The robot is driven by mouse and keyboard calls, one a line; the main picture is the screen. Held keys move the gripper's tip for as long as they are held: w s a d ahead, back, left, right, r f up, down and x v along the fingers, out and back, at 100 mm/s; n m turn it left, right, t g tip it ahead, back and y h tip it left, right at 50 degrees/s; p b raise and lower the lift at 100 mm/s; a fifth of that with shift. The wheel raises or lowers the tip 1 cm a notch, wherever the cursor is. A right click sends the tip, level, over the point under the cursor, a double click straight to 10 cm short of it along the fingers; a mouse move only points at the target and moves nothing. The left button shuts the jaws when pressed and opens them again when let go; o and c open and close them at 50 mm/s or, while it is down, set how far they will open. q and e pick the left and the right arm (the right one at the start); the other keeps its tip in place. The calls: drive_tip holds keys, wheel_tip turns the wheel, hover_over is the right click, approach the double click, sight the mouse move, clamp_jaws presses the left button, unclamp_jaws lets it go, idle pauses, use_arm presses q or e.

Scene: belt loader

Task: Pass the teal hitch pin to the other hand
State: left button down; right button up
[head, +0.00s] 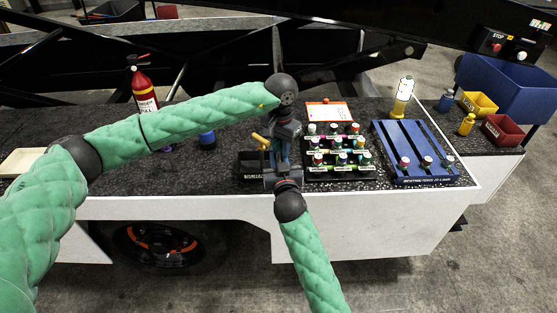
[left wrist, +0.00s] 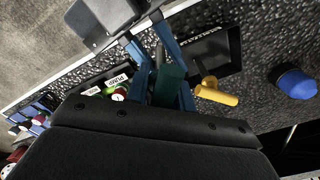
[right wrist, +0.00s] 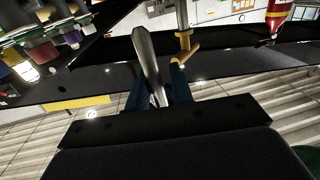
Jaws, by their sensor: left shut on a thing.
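The teal hitch pin (left wrist: 169,85) is between the blue fingers of my left gripper (left wrist: 155,58), which is shut on it; its teal part shows in the left wrist view. In the head view my left gripper (head: 283,143) comes down over my right gripper (head: 282,172), and the two meet above the bench's front edge. In the right wrist view a grey metal shank (right wrist: 148,60) stands between the blue fingers of my right gripper (right wrist: 158,85), which look apart around it. In the head view the pin is mostly hidden by the grippers.
A yellow T-shaped handle (head: 262,141) stands close left of the grippers, by a black labelled bin (head: 246,168). A rack of coloured knobs (head: 340,150) and a blue slotted tray (head: 415,140) lie to the right. A blue-capped thing (head: 207,139) and red extinguisher (head: 144,90) are left.

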clamp_jaws()
use_arm(q)
drive_tip(key=c, duration=1.1)
unclamp_jaws()
